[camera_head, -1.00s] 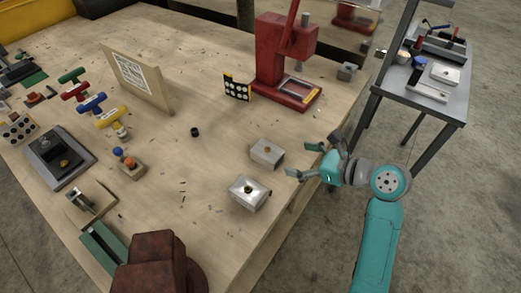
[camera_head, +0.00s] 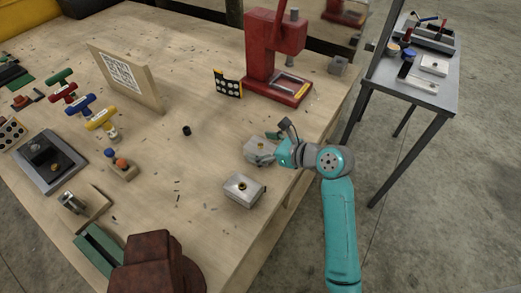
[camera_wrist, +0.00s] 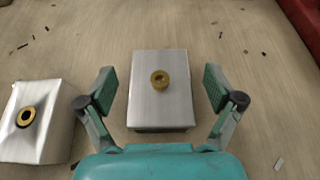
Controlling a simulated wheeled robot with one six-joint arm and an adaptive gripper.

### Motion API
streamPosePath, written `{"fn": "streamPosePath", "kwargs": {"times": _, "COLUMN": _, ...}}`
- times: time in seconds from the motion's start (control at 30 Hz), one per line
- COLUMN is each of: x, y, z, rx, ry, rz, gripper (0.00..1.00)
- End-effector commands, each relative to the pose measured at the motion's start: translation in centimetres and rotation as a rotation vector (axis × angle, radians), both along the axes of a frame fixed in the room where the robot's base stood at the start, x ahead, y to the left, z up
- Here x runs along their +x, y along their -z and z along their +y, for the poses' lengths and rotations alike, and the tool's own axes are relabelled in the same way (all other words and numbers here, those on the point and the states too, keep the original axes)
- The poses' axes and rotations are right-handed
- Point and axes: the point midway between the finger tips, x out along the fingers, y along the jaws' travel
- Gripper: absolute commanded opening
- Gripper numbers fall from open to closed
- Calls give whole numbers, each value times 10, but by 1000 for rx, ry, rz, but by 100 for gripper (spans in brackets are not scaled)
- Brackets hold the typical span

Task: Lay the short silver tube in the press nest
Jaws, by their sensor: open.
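A short silver tube, box-shaped with a brass fitting on top, lies on the bench near its right edge (camera_head: 254,145). In the wrist view, this tube (camera_wrist: 150,112) sits between my fingers, with a gap on both sides. My gripper (camera_wrist: 160,78) is open, one finger on each side of the tube. In the head view, my gripper (camera_head: 266,148) is at the tube and partly covers it. The red press (camera_head: 262,55) stands behind, at the bench's far right. Its nest, a bright yellow-edged bed (camera_head: 290,85), appears empty.
A second silver piece with a brass fitting (camera_head: 243,191) lies close by, left of my gripper in the wrist view (camera_wrist: 35,125). A dotted black-and-yellow plate (camera_head: 228,83) stands left of the press. The wood between tube and press is mostly clear, with small scraps.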

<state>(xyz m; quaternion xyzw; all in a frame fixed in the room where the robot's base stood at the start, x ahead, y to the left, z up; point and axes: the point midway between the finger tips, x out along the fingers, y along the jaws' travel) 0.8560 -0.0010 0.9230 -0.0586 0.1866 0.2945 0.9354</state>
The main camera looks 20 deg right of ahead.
Motion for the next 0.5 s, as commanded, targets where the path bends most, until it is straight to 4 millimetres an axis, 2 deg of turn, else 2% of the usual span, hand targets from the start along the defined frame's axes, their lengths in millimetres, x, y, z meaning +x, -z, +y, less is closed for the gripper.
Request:
{"fn": "streamPosePath", "kwargs": {"times": 0.23, "x": 2, "y": 1, "z": 1, "rx": 0, "ry": 1, "rz": -1, "gripper": 92}}
{"fn": "streamPosePath", "kwargs": {"times": 0.27, "x": 2, "y": 1, "z": 1, "rx": 0, "ry": 1, "rz": -1, "gripper": 87}}
{"fn": "streamPosePath", "kwargs": {"times": 0.5, "x": 1, "y": 1, "z": 1, "rx": 0, "ry": 1, "rz": -1, "gripper": 27}}
